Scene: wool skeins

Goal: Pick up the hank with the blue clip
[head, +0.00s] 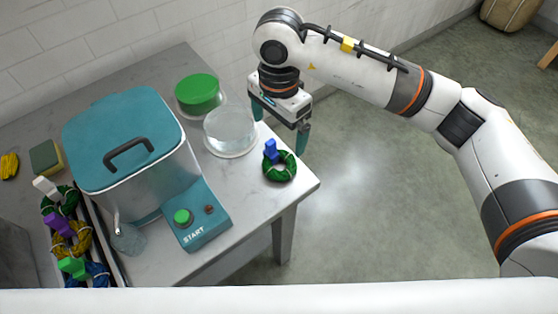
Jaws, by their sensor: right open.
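The hank with the blue clip (280,170) is a green ring of wool lying at the right corner of the table. Its blue clip (271,150) stands up at its back left edge. My right gripper (280,132) is open and points down behind the hank and above it in the picture. Its teal fingers are apart, and I see nothing between them. The right finger is off the table's right edge in the picture. My left gripper is not in view.
A teal-lidded machine (135,150) with a START panel (198,216) fills the table's middle. A glass container (230,131) and a green-lidded jar (199,95) stand left of my gripper. Other clipped hanks (70,238), a sponge (46,157) and yellow wool (9,166) lie left.

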